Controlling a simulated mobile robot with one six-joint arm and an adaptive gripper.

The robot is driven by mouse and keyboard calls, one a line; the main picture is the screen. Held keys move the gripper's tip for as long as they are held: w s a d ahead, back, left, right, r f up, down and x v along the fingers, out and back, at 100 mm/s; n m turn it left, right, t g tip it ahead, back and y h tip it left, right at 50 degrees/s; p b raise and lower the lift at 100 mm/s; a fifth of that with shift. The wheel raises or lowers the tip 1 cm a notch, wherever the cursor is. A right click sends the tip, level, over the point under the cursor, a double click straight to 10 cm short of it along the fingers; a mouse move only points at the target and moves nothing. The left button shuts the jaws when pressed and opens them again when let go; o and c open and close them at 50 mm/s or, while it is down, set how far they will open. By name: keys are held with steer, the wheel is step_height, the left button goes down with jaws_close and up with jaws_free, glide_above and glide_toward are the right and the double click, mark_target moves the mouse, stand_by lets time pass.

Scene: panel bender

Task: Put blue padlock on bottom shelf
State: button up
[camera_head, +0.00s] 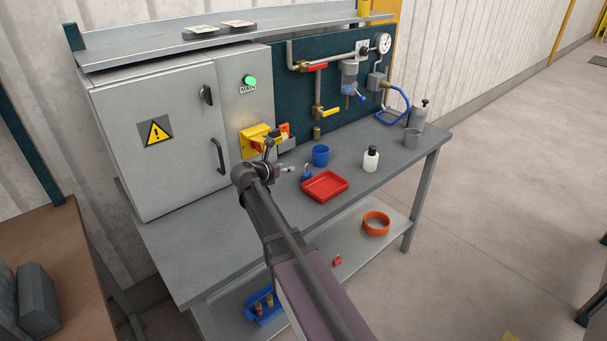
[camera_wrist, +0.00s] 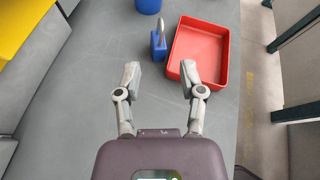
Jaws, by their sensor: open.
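The blue padlock (camera_head: 306,174) with a metal shackle stands on the workbench top, just left of the red tray. In the wrist view the padlock (camera_wrist: 158,48) stands upright beyond my fingertips, close to the tray's left wall. My gripper (camera_head: 287,169) is open and empty, a short way left of the padlock in the head view. In the wrist view my gripper (camera_wrist: 159,78) has its fingers spread, with the padlock ahead of the gap and not between them. The bottom shelf (camera_head: 345,247) lies under the bench top, partly hidden by my arm.
The red tray (camera_head: 325,186), blue cup (camera_head: 320,155) and white bottle (camera_head: 371,159) stand near the padlock. The bottom shelf holds an orange ring (camera_head: 376,223), a small red item (camera_head: 337,261) and a blue bin (camera_head: 264,307). Bare shelf shows between them. A grey cabinet (camera_head: 160,130) stands behind.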

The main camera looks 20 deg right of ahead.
mark_target(307, 165)
steer(key=shift+f, duration=0.1)
steer(key=b+x, duration=0.3)
steer(key=x, duration=0.5)
steer(key=shift+w+d+f, duration=0.1)
steer(key=shift+w+d, duration=0.1)
steer(key=shift+d, duration=0.05)
stand_by(0.3)
steer(key=shift+f+b+x, duration=0.15)
steer(key=shift+b+x, duration=0.55)
steer(key=shift+x, duration=0.6)
steer(key=shift+f+b+x, duration=0.1)
steer(key=shift+b+x, duration=0.6)
steer(key=shift+x, duration=0.6)
steer(key=shift+s+a, duration=0.1)
jaws_close()
